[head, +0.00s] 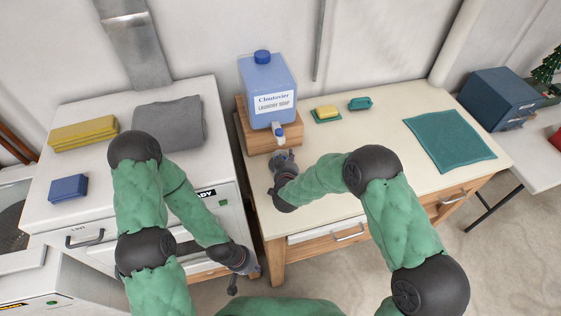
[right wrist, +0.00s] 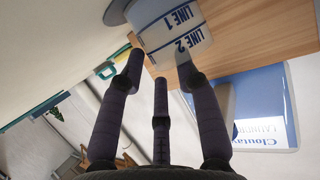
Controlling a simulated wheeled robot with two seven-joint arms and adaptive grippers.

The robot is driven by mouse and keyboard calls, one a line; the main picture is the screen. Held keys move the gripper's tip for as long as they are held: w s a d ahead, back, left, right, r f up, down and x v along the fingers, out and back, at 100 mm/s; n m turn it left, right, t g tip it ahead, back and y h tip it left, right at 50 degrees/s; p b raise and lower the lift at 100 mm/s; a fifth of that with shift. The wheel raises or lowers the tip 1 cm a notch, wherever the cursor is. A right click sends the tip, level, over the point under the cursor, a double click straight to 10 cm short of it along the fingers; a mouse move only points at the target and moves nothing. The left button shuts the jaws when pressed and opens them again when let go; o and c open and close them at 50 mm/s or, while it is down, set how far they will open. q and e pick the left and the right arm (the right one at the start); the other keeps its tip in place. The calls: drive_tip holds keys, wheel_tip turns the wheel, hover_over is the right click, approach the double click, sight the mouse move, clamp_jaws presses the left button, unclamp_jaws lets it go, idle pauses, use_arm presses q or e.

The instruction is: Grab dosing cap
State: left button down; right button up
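The dosing cap (right wrist: 172,28) is a pale cup with blue "LINE 1" and "LINE 2" markings, at the top of the right wrist view. In the head view, a small white and blue piece (head: 280,134) shows at the front of the soap jug (head: 267,88); I cannot tell whether it is the cap or the spout. My right gripper (right wrist: 160,62) is open, its fingers spread and pointing at the cap. One fingertip overlaps the cap in the picture; contact is unclear. My left gripper (head: 243,272) hangs low before the washer, its fingers unclear.
The jug stands on a wooden stand (head: 258,141) on the cream table (head: 375,140). A yellow sponge (head: 327,112) and a teal dish (head: 360,103) lie right of it, then a teal towel (head: 450,141). The washer top (head: 100,183) holds folded cloths and a blue box (head: 68,188).

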clamp_jaws()
drive_tip(key=shift+r, duration=0.15)
idle(0.4)
